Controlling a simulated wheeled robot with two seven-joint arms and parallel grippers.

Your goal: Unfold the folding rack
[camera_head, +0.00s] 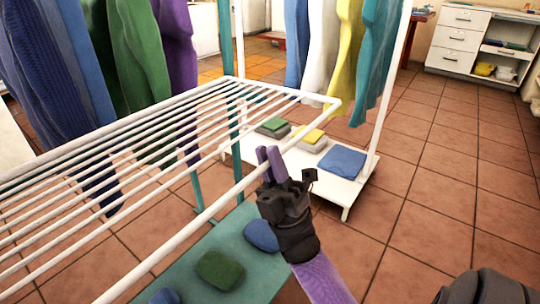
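My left gripper is not in view.
A teal board (195,262) with folded cloths lies low under the rack. Behind it stands a white garment rack with hanging clothes (343,50) and a low white shelf (336,186) holding folded cloths. A white cabinet (458,40) is far right. Tiled floor (440,190) is clear at right.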

